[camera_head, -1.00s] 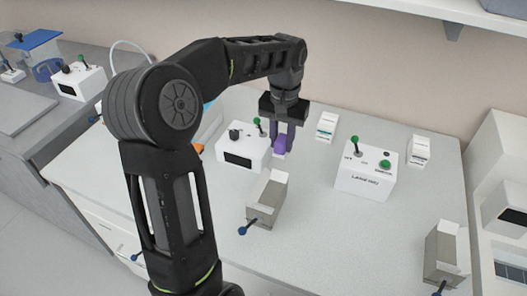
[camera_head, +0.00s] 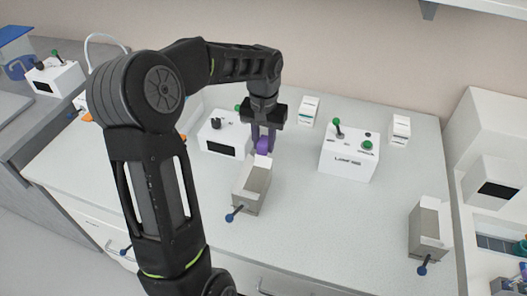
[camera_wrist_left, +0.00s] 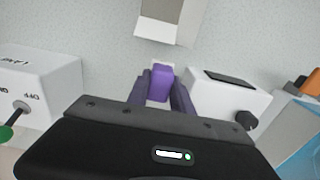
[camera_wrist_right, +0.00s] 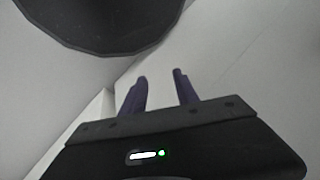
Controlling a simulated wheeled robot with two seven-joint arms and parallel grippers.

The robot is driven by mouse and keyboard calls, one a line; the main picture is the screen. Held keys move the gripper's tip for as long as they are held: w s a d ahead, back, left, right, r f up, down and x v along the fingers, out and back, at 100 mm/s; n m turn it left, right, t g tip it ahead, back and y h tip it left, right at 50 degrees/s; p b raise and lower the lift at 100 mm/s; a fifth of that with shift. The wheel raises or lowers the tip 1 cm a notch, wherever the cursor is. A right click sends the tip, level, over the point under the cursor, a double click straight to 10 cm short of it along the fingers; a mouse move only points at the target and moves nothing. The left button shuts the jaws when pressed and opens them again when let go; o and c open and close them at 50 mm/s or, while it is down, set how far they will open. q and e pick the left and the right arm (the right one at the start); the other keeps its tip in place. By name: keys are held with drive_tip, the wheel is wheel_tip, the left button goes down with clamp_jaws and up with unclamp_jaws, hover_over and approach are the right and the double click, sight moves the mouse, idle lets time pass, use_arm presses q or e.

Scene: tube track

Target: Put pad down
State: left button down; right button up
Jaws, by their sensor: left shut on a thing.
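A small purple pad (camera_head: 263,145) is between the fingers of my left gripper (camera_head: 264,150). It also shows in the left wrist view (camera_wrist_left: 161,82), with a pale piece behind or under it. My left gripper is shut on it, pointing down over the bench between the white box with the dark knob and a grey open-topped holder. Whether the pad touches the bench cannot be told. My right gripper (camera_wrist_right: 160,78) shows only in the right wrist view, its fingers apart with nothing between them.
The grey holder (camera_head: 250,190) with a blue-tipped lever stands just in front. A white knob box (camera_head: 225,140) is left; a white box with green controls (camera_head: 350,158) is right. Another grey holder (camera_head: 428,232) stands far right. The bench (camera_head: 320,225) between the holders is clear.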

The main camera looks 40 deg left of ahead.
sight(264, 153)
use_arm(q)
wheel_tip(264, 153, down, 4)
drive_tip(key=shift+f, duration=0.1)
drive_tip(key=shift+f, duration=0.2)
drive_tip(key=c, duration=1.1)
unclamp_jaws()
drive_tip(key=shift+r, duration=0.1)
drive_tip(key=shift+c, duration=0.2)
drive_tip(key=shift+r, duration=0.1)
